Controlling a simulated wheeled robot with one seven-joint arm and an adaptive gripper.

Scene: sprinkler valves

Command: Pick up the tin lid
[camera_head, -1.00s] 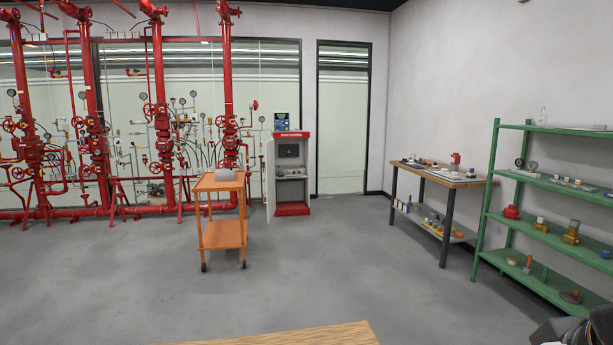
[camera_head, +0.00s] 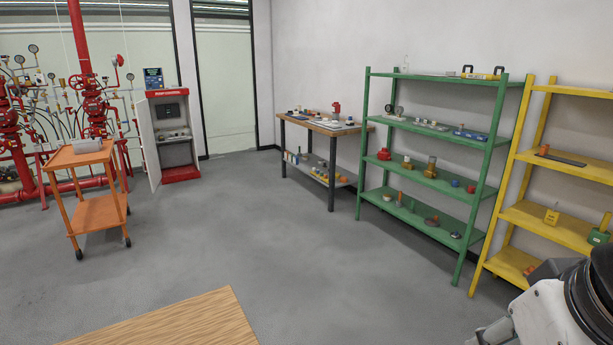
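I cannot make out a tin lid for certain; the small items on the shelves and the workbench are too small to tell apart. Part of my arm shows at the lower right edge, in front of the yellow shelf. I cannot see my gripper's fingertips in this view.
A green shelf (camera_head: 424,126) and a yellow shelf (camera_head: 550,222) hold small items along the right wall. A wooden workbench (camera_head: 325,127) stands left of them. An orange cart (camera_head: 97,212) and an open red-grey cabinet (camera_head: 181,173) stand at left. A wooden tabletop (camera_head: 185,322) is close in front. Mid-floor is clear.

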